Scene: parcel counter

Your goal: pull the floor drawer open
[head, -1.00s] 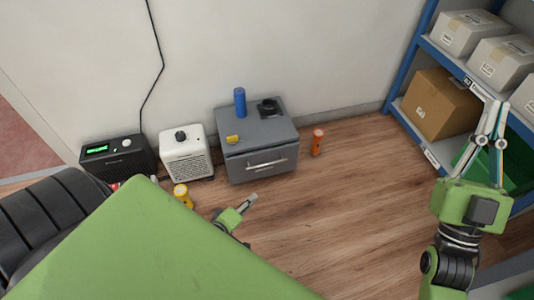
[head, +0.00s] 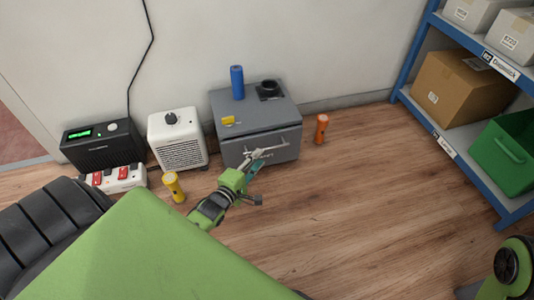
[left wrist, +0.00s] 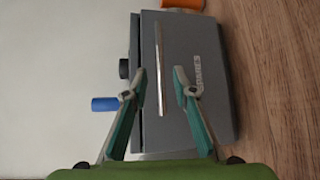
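The grey floor drawer (head: 232,152) is in a low grey cabinet against the wall and looks shut. Its bar handle (left wrist: 160,68) shows in the left wrist view on the drawer front, beside the label "SPARES". My left gripper (head: 266,155) is in front of the drawer face in the head view and partly covers the handle. In the left wrist view my left gripper (left wrist: 159,76) is open, with one fingertip on each side of the handle. Whether the fingers touch it I cannot tell. My right gripper is out of view.
An orange flashlight (head: 321,128) stands right, a yellow one (head: 174,186) left, near a white heater (head: 178,140). Floor in front is mostly clear.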

